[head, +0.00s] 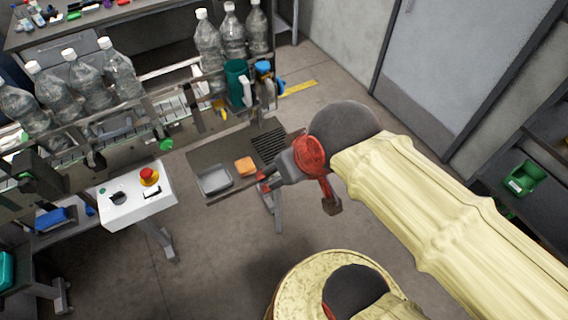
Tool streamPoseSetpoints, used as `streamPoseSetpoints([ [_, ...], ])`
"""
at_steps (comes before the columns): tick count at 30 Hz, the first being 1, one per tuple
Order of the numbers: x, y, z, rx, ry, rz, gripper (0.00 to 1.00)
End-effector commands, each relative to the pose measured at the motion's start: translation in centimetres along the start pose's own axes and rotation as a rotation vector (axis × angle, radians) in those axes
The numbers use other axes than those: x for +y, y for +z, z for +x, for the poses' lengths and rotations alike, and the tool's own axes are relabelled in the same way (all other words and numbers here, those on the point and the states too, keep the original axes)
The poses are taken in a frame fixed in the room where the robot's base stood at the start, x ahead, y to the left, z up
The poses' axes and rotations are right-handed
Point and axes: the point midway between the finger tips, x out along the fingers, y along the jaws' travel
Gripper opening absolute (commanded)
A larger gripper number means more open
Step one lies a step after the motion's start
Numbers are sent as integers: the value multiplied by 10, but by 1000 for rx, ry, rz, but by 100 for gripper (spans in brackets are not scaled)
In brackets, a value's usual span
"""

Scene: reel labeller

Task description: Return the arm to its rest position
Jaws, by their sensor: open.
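My arm, in a cream cloth sleeve, comes in from the right side of the head view and reaches towards the middle. My gripper (264,182), past a red and grey wrist, is at the right edge of a small dark side table (208,154). It is small in the picture and partly hidden by the wrist; the jaws are apart and I see nothing held between them. An orange block (245,166) lies on the table just left of the gripper, with a visible gap. I cannot tell the gripper's height above the table.
A grey tray (214,180) and a black grate (270,145) are on the side table. Several clear bottles (120,72) stand along the conveyor behind. A white control box (135,200) with a red button (149,176) stands left. A green bin (524,178) sits on right shelving. Open floor lies between.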

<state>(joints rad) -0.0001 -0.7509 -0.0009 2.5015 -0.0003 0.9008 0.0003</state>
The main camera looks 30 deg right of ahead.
Motion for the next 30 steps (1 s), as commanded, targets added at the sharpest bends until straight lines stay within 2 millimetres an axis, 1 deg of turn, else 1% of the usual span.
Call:
streamPoseSetpoints([
  [4,0,3,7,0,0,0,66],
  [8,0,13,25,0,0,0,66],
  [15,0,40,76,0,0,0,66],
  [18,0,49,92,0,0,0,66],
  [22,0,52,99,0,0,0,66],
  [30,0,50,96,1,0,0,66],
])
